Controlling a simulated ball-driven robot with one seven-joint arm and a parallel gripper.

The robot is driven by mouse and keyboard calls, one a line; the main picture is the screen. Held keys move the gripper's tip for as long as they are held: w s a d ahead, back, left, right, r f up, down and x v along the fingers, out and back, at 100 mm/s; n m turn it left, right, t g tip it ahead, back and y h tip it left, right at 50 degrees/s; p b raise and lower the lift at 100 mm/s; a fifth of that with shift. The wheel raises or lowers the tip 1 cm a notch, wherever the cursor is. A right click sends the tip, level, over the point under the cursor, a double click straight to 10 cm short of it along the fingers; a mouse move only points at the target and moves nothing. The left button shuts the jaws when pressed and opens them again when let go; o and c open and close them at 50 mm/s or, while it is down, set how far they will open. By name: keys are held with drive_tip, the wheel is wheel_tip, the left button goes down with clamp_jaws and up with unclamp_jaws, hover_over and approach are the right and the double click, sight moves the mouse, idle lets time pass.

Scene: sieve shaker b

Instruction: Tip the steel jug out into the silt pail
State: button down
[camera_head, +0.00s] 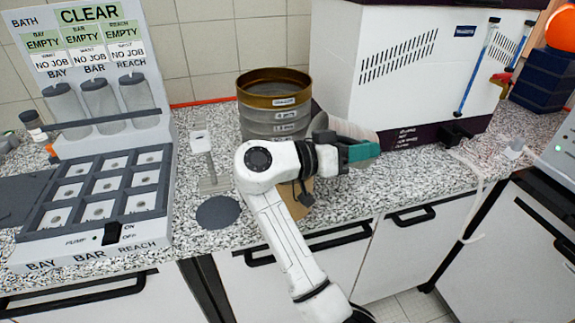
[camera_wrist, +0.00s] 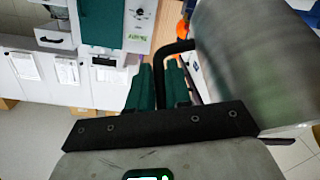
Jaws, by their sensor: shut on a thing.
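My gripper (camera_head: 362,151) is over the worktop, in front of the white vented machine. In the wrist view its green fingers (camera_wrist: 160,84) are shut on the black handle of the steel jug (camera_wrist: 250,62). The jug is a large brushed-metal cylinder at the upper right there, slanted in the picture. In the head view only a pale metal part of the jug (camera_head: 350,129) shows behind my gripper. Its mouth and contents are hidden. I cannot pick out the silt pail in either view.
A sieve stack (camera_head: 275,101) with a brass top ring stands just behind my arm. The white vented machine (camera_head: 385,75) stands behind my gripper. A compartment tray (camera_head: 92,208) and status board (camera_head: 88,55) are at the left. A dark round disc (camera_head: 218,211) lies near the worktop's front edge.

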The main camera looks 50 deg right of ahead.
drive_tip(key=t+y, duration=0.1)
drive_tip(key=s+d+f+t+y, duration=0.1)
drive_tip(key=y, duration=0.1)
drive_tip(key=shift+s+d+f+y, duration=0.15)
drive_tip(key=shift+s+f+y, duration=0.05)
drive_tip(key=shift+f+y, duration=0.1)
drive_tip(key=shift+s+d+f+n+t+y+p, duration=0.35)
drive_tip(key=shift+s+d+f+t+y, duration=0.45)
drive_tip(key=shift+f+t+y, duration=1.6)
drive_tip(key=shift+s+d+f+n+t+y+p, duration=0.2)
drive_tip(key=shift+s+d+f+n+t+y, duration=0.65)
drive_tip(key=shift+f, duration=2.65)
drive_tip(key=shift+m+t, duration=0.4)
drive_tip(key=shift+t, duration=0.05)
drive_tip(key=r+p, duration=0.5)
drive_tip(key=p, duration=0.1)
drive_tip(key=shift+w+d+r, duration=0.2)
drive_tip(key=shift+w+r, duration=0.15)
drive_tip(key=shift+r, duration=0.05)
